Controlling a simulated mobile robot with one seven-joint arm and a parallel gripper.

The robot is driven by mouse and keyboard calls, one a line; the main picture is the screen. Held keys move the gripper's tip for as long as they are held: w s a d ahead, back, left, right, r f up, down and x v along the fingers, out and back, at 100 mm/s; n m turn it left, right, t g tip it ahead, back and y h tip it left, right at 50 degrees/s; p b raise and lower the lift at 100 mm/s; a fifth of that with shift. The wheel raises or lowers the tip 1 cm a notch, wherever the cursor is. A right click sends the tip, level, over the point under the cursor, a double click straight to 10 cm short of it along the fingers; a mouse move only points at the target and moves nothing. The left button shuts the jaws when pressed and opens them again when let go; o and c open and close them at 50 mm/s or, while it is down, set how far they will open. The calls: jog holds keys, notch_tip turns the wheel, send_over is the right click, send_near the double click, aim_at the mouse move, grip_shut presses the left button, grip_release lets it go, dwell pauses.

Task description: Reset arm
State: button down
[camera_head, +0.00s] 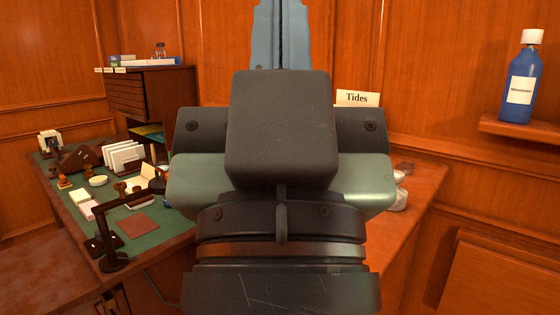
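My gripper (281,28) fills the middle of the view, seen from behind, with its dark body and grey-green sides close to the camera. Its two blue-grey fingers point up and away at the top. They lie side by side with only a thin dark seam between them, so it looks shut. I see nothing held, though the finger ends reach the top edge of the picture. The gripper's body hides the middle of the desk (165,232) and whatever stands behind it.
The green-topped wooden desk at left holds a letter rack (124,156), stamps, a dark lamp-like stand (108,235) and a brown square (137,225). A wooden cabinet (150,95) stands behind. A "Tides" sign (357,98) and a blue bottle (520,85) on a wall shelf (520,127) are right.

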notch_tip(320, 180, up, 28)
jog(key=p, duration=2.5)
jog(key=shift+f, duration=0.25)
jog(key=shift+a, duration=0.1)
